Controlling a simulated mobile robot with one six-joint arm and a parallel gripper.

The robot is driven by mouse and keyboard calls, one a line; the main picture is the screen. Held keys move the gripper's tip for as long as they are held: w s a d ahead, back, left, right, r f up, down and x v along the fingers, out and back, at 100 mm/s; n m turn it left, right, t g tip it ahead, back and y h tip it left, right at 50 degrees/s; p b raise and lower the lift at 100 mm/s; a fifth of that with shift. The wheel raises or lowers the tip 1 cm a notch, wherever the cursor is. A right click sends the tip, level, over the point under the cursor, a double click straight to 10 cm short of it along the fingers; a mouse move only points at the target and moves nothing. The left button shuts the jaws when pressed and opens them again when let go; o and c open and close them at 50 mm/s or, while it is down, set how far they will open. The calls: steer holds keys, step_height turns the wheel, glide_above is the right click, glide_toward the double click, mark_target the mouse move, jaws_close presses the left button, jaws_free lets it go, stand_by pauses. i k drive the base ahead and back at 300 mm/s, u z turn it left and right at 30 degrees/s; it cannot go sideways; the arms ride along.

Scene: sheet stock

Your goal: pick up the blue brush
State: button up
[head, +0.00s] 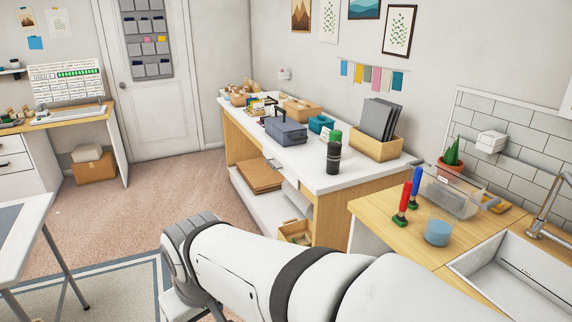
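The blue brush (416,186) stands upright on the wooden counter (385,215) at the right, with its blue handle up and a dark green head at the bottom. A similar red brush (404,197) stands just in front of it and to its left, close beside it. My arm stretches across the bottom of the head view, in front of the counter's lower part. My gripper does not show, so whether it is open or holds anything cannot be seen.
A clear plastic box (449,194) is close to the right of the blue brush. A blue round container (437,233) stands nearer, and a sink (515,282) is at the right. A potted cactus (452,160) stands behind. A long white table (315,176) with boxes is beyond.

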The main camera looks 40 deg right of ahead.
mark_target(412, 205)
steer(key=u, duration=0.05)
steer(key=i, duration=1.9)
steer(key=z, duration=3.6)
steer(key=i, duration=1.5)
steer(key=u, duration=0.05)
